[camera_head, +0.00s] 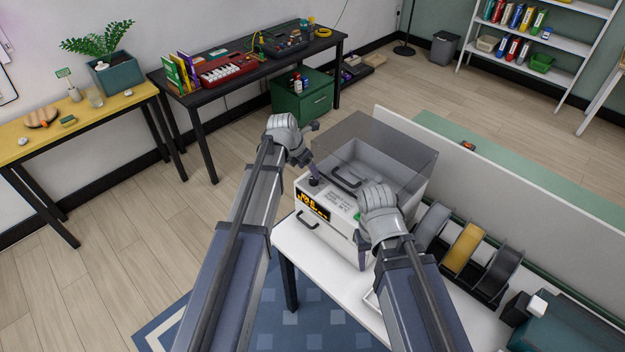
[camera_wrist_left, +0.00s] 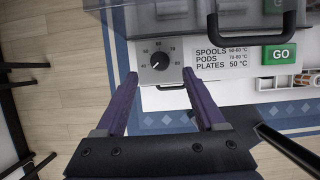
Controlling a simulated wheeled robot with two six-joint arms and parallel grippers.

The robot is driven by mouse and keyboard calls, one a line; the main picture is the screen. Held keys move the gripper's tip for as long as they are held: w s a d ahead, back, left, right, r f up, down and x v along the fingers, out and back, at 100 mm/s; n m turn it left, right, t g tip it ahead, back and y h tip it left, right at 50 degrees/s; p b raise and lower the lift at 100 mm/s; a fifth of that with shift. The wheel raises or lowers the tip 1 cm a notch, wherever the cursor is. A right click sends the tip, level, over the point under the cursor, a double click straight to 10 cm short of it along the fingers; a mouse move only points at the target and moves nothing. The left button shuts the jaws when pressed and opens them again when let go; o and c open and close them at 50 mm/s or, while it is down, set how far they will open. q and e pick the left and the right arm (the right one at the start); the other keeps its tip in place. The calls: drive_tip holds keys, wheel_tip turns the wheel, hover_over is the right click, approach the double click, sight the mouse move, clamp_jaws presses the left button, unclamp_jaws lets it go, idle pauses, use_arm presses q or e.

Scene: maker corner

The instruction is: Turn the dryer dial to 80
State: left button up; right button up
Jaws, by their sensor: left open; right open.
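The dryer (camera_head: 338,232) is a white box with a smoky clear lid (camera_head: 385,150) on a white table. Its black dial (camera_wrist_left: 160,61) sits on a pale scale panel in the left wrist view, with small numbers around it. A short white mark shows on the dial, but I cannot read its setting surely. The dial also shows in the head view (camera_head: 314,182). My left gripper (camera_wrist_left: 160,74) is open, its purple fingertips on either side of the dial in the picture; contact cannot be told. My right gripper (camera_head: 362,243) is at the dryer's right front, its fingertips partly hidden.
A black handle (camera_head: 345,177) is close by on the lid. Several spools (camera_head: 465,247) stand right of the dryer. Open floor lies to the left.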

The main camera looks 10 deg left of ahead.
sight(313, 179)
use_arm(q)
drive_tip(key=b+x, duration=0.5)
drive_tip(key=x, duration=0.1)
drive_tip(key=shift+w+f, duration=0.1)
drive_tip(key=shift+c, duration=0.3)
clamp_jaws()
